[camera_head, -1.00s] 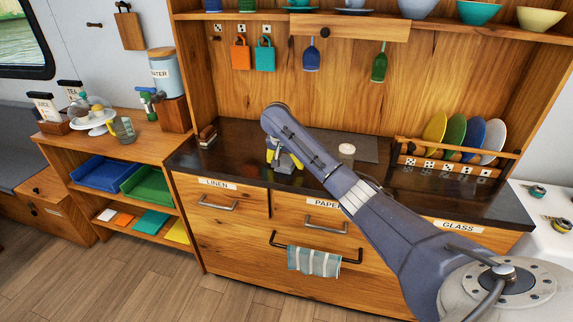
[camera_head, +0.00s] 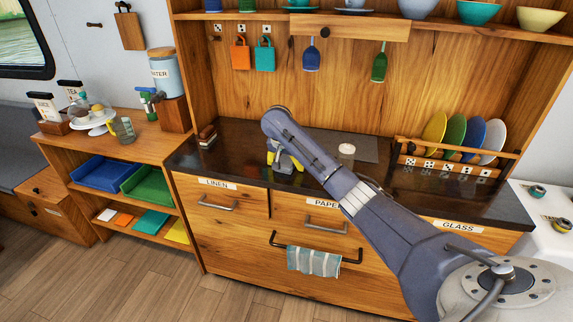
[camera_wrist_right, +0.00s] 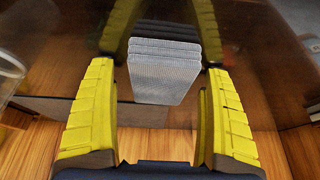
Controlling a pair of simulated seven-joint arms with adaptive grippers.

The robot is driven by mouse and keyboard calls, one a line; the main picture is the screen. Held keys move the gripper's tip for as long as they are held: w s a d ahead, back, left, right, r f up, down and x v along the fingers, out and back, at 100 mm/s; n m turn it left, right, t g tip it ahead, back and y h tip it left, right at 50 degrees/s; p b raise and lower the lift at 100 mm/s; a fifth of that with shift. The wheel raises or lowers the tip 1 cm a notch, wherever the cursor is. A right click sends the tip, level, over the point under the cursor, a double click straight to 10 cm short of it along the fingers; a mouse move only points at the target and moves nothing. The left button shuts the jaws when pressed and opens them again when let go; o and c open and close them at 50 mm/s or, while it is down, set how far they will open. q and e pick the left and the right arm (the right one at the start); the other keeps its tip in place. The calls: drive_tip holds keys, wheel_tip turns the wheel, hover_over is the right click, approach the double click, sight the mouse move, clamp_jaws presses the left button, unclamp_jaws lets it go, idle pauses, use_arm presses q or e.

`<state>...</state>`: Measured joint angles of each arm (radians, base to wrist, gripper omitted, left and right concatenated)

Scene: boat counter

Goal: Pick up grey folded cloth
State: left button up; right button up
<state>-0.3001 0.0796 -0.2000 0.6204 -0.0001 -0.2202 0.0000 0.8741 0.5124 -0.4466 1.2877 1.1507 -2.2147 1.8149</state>
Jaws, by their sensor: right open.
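The grey folded cloth (camera_wrist_right: 165,82) shows in the right wrist view as a neat stack of layers on the dark glossy counter. My right gripper (camera_wrist_right: 158,72) is open, with one yellow finger on each side of the cloth and visible gaps between. My left gripper is not in view.
A pale round jar (camera_head: 347,151) stands on the counter just right of the gripper. A small brown stack (camera_head: 207,135) lies at the counter's left end. A plate rack (camera_head: 455,163) stands at the right. A striped towel (camera_head: 314,261) hangs from the drawer rail below.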

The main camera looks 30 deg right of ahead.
sight(286, 160)
idle(0.3)
drive_tip(key=c, duration=1.2)
drive_tip(key=shift+f, duration=0.1)
drive_tip(key=shift+c, duration=0.2)
wheel_tip(286, 160, up, 21)
drive_tip(key=shift+f, duration=0.2)
drive_tip(key=o, duration=0.6)
drive_tip(key=shift+c, duration=0.2)
drive_tip(key=c, duration=0.4)
drive_tip(key=shift+c, duration=0.2)
